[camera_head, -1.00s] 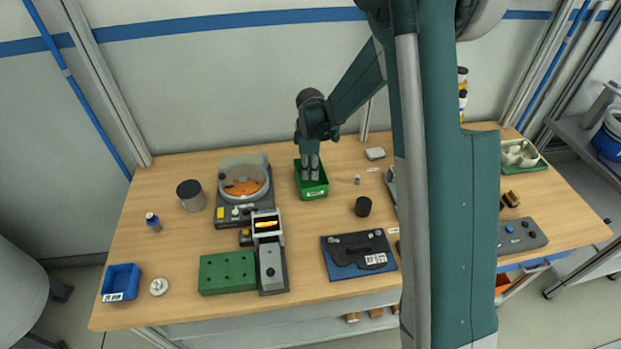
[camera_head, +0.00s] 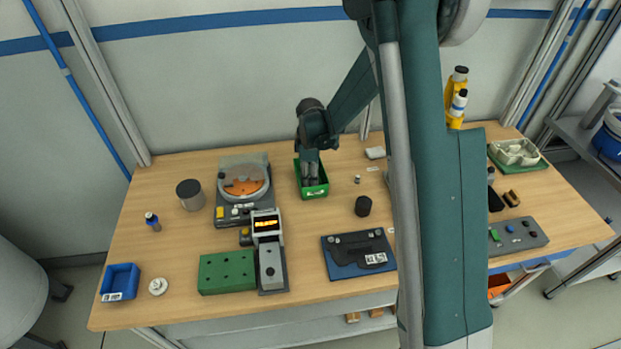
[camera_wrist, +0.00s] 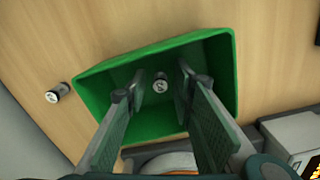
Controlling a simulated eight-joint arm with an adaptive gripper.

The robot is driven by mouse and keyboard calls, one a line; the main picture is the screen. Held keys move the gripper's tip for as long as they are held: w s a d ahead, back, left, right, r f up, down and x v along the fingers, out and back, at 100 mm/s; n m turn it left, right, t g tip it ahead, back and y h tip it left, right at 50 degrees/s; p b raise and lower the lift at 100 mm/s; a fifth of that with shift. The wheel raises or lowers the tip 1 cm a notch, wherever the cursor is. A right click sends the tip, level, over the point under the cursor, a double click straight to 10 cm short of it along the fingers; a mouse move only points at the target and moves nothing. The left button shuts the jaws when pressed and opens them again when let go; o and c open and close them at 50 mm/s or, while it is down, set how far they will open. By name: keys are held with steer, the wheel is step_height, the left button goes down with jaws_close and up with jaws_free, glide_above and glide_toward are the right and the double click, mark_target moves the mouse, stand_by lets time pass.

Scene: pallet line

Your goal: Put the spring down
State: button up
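A small dark cylinder with a pale, marked end, which looks like the spring (camera_wrist: 160,84), is on the floor of the green bin (camera_wrist: 88,92). I cannot make out coils on it. The green bin also shows in the head view (camera_head: 315,192). My gripper (camera_head: 311,182) points down into the bin. In the wrist view its two fingers are spread on either side of the small cylinder, with a clear gap to each side. In the head view the bin's inside is mostly hidden by my gripper.
A similar small cylinder (camera_wrist: 57,93) lies on the table outside the bin, also in the head view (camera_head: 357,179). A turntable-like device (camera_head: 243,187) stands left of the bin. A black cylinder (camera_head: 363,206) and a dark flat case (camera_head: 358,254) are nearer the front. Bare wood surrounds the bin's right side.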

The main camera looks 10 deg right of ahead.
steer(key=shift+r, duration=0.2)
stand_by(0.3)
step_height(320, 180, up, 12)
steer(key=shift+p, duration=0.35)
stand_by(0.4)
stand_by(0.6)
steer(key=s+d+r+m+t, duration=0.2)
steer(key=s+r+m, duration=0.1)
steer(key=s+r, duration=0.5)
steer(key=s+d+r+m+t, duration=0.1)
steer(key=s+d+r+m, duration=0.25)
steer(key=s+r, duration=0.45)
steer(key=s+d+r+m+t, duration=0.1)
steer(key=s+m, duration=0.3)
steer(key=s, duration=0.6)
steer(key=s+d+r+m+t, duration=0.1)
steer(key=s+r+m+t, duration=0.1)
steer(key=s, duration=0.8)
steer(key=shift+s+d+m+t, duration=0.2)
steer(key=shift+m+t, duration=0.4)
steer(key=shift+m, duration=0.65)
